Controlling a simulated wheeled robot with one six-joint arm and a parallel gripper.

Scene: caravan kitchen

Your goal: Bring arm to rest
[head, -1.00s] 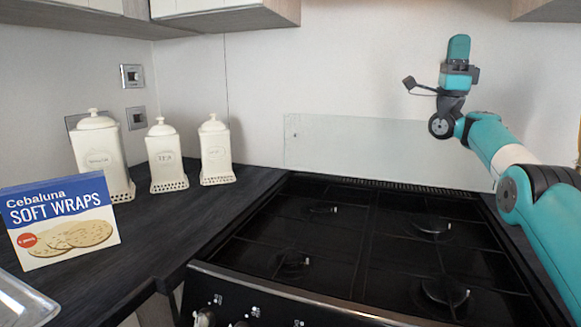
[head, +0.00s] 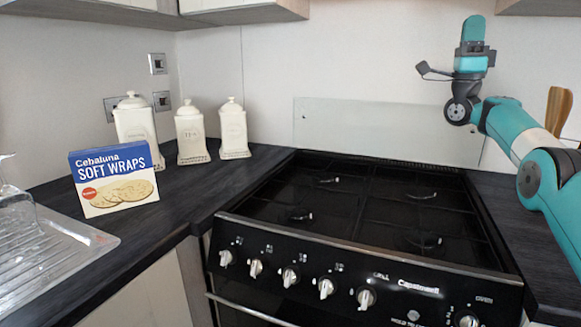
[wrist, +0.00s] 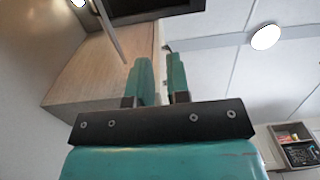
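My arm (head: 515,130) is teal and black and reaches in from the right edge in the head view. It is bent up at the wrist above the right back of the stove. My gripper (head: 473,29) points straight up there, in front of the wall, clear of everything. In the wrist view my gripper (wrist: 158,77) shows two teal fingers with a gap between them. Nothing is between the fingers; it is open and empty.
A black stove (head: 350,205) stands below the arm. At left are a Soft Wraps box (head: 115,180), three white canisters (head: 191,135) and a metal drainer (head: 60,255). A wooden utensil (head: 558,110) stands at right. Cupboards (head: 240,10) hang above.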

